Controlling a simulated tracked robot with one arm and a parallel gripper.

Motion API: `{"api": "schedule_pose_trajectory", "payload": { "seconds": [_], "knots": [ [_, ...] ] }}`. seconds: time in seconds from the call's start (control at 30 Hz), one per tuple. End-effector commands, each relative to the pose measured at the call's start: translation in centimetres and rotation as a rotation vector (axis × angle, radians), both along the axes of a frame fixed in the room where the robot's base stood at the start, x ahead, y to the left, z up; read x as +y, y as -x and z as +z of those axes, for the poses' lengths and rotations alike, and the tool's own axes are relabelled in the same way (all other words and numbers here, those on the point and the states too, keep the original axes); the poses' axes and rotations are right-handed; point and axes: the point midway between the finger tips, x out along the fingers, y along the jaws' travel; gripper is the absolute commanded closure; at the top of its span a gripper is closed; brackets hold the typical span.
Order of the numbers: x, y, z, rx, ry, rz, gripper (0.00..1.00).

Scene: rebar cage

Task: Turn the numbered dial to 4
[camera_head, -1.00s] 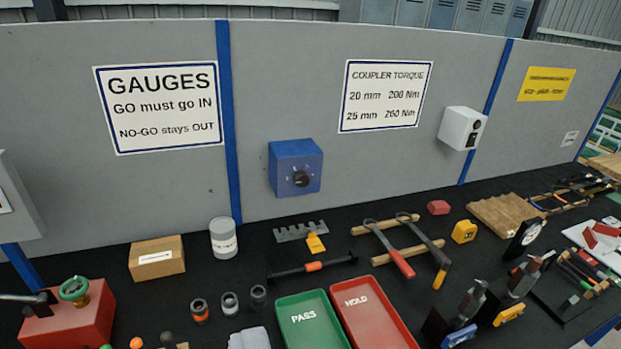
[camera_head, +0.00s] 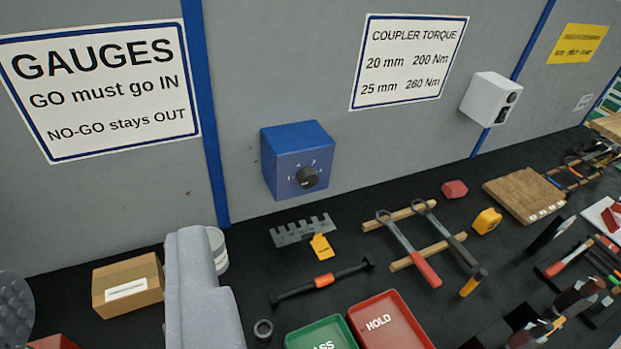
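The numbered dial (camera_head: 308,177) is a black round knob on the front of a blue box (camera_head: 283,146) fixed to the grey wall panel. Small pale marks curve around its upper side. They are too small to read surely, and I cannot tell which one the knob points to. My gripper (camera_head: 103,262) shows at the lower left, with a grey finger on the right and a dark studded pad at the left edge. The fingers are wide apart with nothing seen held between them. The gripper is left of and below the dial, apart from it.
Behind the fingers are a cardboard box (camera_head: 128,284) and a partly hidden pale can (camera_head: 217,249). Below the dial lie a notched grey plate (camera_head: 302,230), a dark bar (camera_head: 320,282) and a red tray (camera_head: 390,322). A white wall box (camera_head: 490,98) is to the right. The space before the dial looks clear.

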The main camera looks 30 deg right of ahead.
Motion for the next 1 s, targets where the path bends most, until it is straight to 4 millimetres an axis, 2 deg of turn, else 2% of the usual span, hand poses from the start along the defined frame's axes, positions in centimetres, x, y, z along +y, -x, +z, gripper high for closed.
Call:
{"api": "schedule_pose_trajectory", "payload": {
  "seconds": [0.13, 0.17, 0.2, 0.23, 0.37, 0.47, 0.57, 0.67, 0.77, 0.87, 1.0],
  "knots": [
    [0.0, 0.0, 0.0, 0.0, 0.0, 0.0, 0.64],
    [0.0, 0.0, 0.0, 0.0, 0.0, 0.0, 0.58],
    [0.0, -0.1, 0.0, 0.0, 0.003, -0.001, 0.47],
    [-0.1, -0.2, 0.0, -0.002, 0.012, -0.003, 0.4],
    [-1.6, -2.1, -0.6, -0.023, 0.14, -0.032, 0.4],
    [-4.1, -5.2, -1.9, -0.043, 0.372, -0.079, 0.4],
    [-7.2, -8.9, -3.4, -0.055, 0.701, -0.126, 0.4],
    [-10.4, -12.4, -5.7, -0.039, 1.058, -0.147, 0.4],
    [-13.3, -15.4, -8.6, -0.005, 1.412, -0.136, 0.4],
    [-16.0, -18.0, -12.5, 0.036, 1.753, -0.092, 0.4],
    [-19.4, -20.5, -19.2, 0.084, 2.198, 0.022, 0.4]
  ]
}}
